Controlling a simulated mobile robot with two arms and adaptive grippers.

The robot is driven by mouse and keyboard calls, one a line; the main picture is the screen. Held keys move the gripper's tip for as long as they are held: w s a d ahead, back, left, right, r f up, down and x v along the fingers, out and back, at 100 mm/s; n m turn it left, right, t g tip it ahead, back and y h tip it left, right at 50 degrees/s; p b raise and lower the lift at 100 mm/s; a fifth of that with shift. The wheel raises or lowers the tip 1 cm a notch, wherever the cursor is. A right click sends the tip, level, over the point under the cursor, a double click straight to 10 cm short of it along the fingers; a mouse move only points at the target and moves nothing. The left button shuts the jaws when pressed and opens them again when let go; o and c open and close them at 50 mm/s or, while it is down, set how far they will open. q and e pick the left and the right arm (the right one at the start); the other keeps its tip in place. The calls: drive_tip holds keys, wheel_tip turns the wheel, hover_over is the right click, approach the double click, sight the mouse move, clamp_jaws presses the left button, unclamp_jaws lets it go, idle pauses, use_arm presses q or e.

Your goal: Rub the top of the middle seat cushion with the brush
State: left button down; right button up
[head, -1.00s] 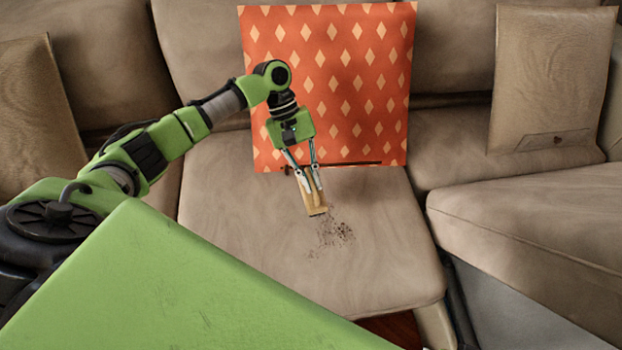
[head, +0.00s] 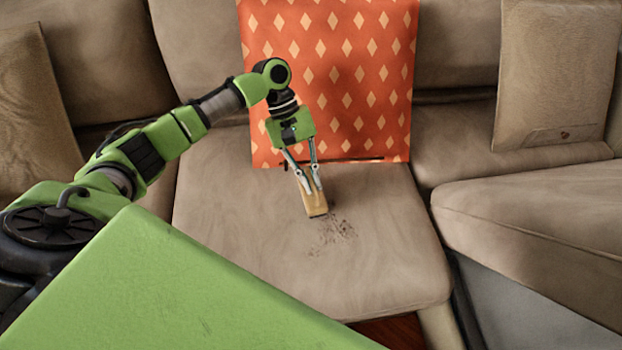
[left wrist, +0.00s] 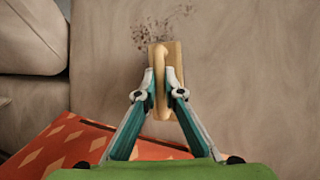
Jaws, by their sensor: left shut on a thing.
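The middle seat cushion (head: 230,270) is beige, with a patch of dark crumbs (head: 338,232) on its top. My left gripper (head: 308,189) is shut on the wooden brush (head: 316,204) above the rear half of the cushion. In the left wrist view the brush (left wrist: 174,112) sits between the fingertips, and the crumbs (left wrist: 160,28) lie just beyond its end. The brush is at the edge of the crumb patch; I cannot tell whether its underside touches the cushion. The bristles are hidden. My right gripper is not in view.
An orange pillow with pale diamonds (head: 345,90) leans on the backrest right behind the gripper. A beige pillow (head: 553,75) stands at the right, another (head: 35,110) at the left. A seat section (head: 550,215) lies to the right. The front of the middle cushion is clear.

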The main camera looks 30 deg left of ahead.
use_arm(q)
drive_tip(key=shift+f, duration=1)
idle(0.5)
drive_tip(key=shift+s+r+p, duration=0.1)
drive_tip(key=shift+p, duration=0.2)
